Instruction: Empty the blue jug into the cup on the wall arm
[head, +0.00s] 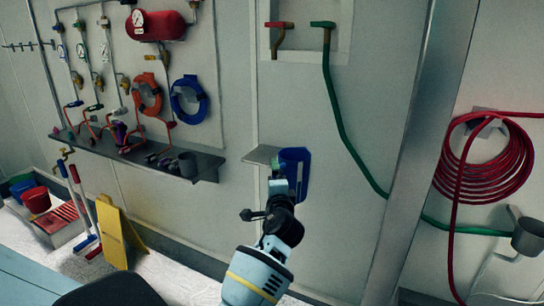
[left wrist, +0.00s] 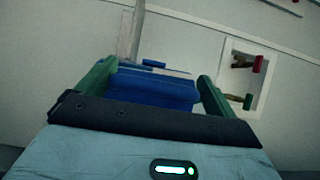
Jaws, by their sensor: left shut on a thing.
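The blue jug (head: 296,165) is in front of the back wall, at the right end of a small grey wall shelf (head: 261,155). It looks about upright; I cannot tell whether it touches the shelf. My left gripper (head: 279,186) reaches up from below and is shut on the jug. In the left wrist view the green fingers (left wrist: 153,92) lie on both sides of the blue jug (left wrist: 150,95). The jug's contents are hidden. A grey cup (head: 527,237) sits at the far right, by the wall. My right gripper is not in view.
A grey pillar (head: 413,150) stands between the jug and the cup. A green hose (head: 345,130) runs down the wall; a red hose coil (head: 484,160) hangs above left of the cup.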

